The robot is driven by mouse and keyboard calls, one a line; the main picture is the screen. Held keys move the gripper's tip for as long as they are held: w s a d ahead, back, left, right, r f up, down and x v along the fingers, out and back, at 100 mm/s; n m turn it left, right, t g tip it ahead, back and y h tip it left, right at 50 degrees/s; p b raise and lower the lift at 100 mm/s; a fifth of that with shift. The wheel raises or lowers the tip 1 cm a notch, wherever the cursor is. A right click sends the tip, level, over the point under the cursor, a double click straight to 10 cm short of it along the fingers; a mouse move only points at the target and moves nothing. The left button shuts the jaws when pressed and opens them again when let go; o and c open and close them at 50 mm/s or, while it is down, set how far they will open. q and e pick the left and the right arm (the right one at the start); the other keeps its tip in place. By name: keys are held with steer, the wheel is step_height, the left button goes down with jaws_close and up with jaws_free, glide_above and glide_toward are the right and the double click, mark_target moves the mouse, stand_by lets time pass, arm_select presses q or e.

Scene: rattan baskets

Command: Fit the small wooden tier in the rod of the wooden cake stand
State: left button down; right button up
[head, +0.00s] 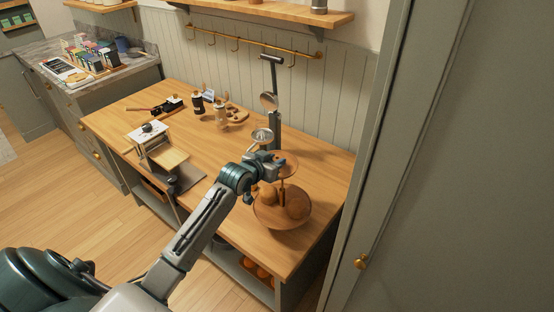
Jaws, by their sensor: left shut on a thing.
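The wooden cake stand (293,222) stands near the right end of the wooden table, with a wide round lower tier holding round brown things. Its rod (282,192) shows only in part, between the lower tier and the small tier. The small wooden tier (288,172) is a shallow round dish above the lower tier. My left gripper (274,166) is shut on the small tier at its left side, and its fingers hide part of the rim. I cannot tell whether the rod passes through the small tier. My right gripper is not in view.
A tall dark stand (274,110) with a round metal pan (262,135) rises just behind the cake stand. A box-like appliance (160,152) and small bottles (198,105) are farther left on the table (225,150). A tall cabinet door (430,160) stands close on the right.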

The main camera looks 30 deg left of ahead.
arm_select(q)
steer(key=shift+r+p, duration=0.65)
steer(key=shift+p, duration=0.05)
steer(key=shift+r+p, duration=0.7)
steer(key=shift+r, duration=0.15)
steer(key=shift+f, duration=0.1)
